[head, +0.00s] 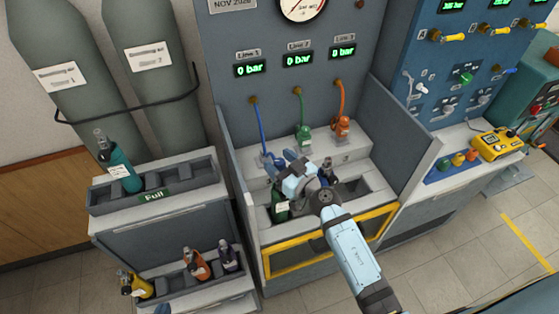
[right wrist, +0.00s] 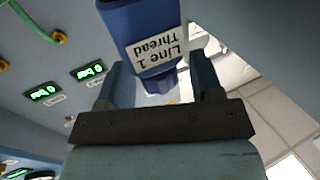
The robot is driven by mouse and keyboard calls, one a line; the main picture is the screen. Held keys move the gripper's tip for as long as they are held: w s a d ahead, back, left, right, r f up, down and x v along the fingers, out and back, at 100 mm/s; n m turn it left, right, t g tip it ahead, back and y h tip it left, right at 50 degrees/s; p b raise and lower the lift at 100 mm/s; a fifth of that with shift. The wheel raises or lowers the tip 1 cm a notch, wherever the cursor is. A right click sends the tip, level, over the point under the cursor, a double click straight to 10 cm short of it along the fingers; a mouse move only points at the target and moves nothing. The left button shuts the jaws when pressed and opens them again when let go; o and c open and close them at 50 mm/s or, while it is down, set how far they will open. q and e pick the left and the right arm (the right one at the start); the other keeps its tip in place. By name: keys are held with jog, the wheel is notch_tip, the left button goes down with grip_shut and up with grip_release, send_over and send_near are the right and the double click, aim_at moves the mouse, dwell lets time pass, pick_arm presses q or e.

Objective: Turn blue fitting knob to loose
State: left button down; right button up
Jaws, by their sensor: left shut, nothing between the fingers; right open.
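The blue fitting (head: 267,159) hangs at the end of the blue hose under the Line 1 display. In the right wrist view the blue fitting (right wrist: 140,30) carries a white label reading "Line 1 Thread". My right gripper (head: 284,166) is beside it, with its arm coming in from the lower right. In the right wrist view my right gripper (right wrist: 158,88) is open, with one finger on either side of the fitting's lower part. I cannot tell whether the fingers touch it. The knob's marking is not readable. My left gripper does not show.
A green fitting (head: 303,133) and an orange fitting (head: 342,128) hang to the right. A green bottle (head: 279,208) and a dark bottle (head: 327,167) stand in the bench below. Grey side panels (head: 397,130) bound the bay. A rack (head: 165,202) labelled "Full" holds a teal bottle at left.

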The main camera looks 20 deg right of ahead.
pick_arm(q)
jog(key=shift+r, duration=0.1)
pick_arm(e)
jog(key=shift+w, duration=0.15)
pick_arm(q)
jog(key=shift+s, duration=0.25)
pick_arm(e)
jog(key=c, duration=0.9)
